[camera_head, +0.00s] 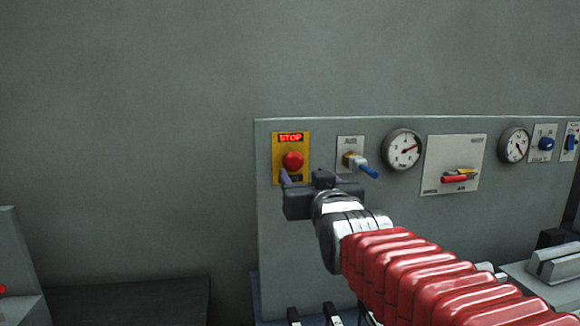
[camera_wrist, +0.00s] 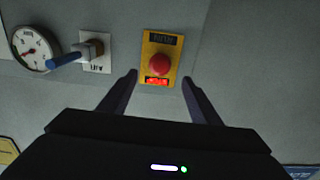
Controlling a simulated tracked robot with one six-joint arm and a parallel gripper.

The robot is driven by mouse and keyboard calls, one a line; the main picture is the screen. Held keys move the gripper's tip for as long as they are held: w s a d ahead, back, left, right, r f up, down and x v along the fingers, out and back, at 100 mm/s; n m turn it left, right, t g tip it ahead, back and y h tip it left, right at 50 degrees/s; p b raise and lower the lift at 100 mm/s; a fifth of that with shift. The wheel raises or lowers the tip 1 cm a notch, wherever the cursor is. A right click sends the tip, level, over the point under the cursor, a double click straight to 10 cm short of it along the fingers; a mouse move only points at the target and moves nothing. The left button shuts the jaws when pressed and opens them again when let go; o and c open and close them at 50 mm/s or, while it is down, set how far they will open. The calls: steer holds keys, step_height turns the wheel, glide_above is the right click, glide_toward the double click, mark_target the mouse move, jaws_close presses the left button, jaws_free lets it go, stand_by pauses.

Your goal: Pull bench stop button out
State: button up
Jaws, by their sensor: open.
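The stop button is a round red knob (camera_head: 292,161) on a yellow plate (camera_head: 277,147) with a lit red STOP sign (camera_head: 290,138) above it, on the grey upright panel. In the wrist view the same knob (camera_wrist: 160,65) appears upside down, beyond the fingertips and roughly midway between them. My gripper (camera_wrist: 160,80) is open and empty, its two dark fingers apart and pointing at the plate. In the head view my gripper (camera_head: 290,177) is just below and in front of the knob, hiding the plate's lower edge. I cannot tell the exact gap to the knob.
Right of the button are the AIR valve with a blue lever (camera_head: 369,171), a gauge (camera_head: 404,149), a white plate with red and yellow handles (camera_head: 455,179) and a second gauge (camera_head: 515,146). The wall left of the panel is bare. A dark surface (camera_head: 130,300) lies lower left.

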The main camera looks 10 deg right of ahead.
mark_target(294, 164)
steer(key=shift+w, duration=4.45)
steer(key=shift+c, duration=0.4)
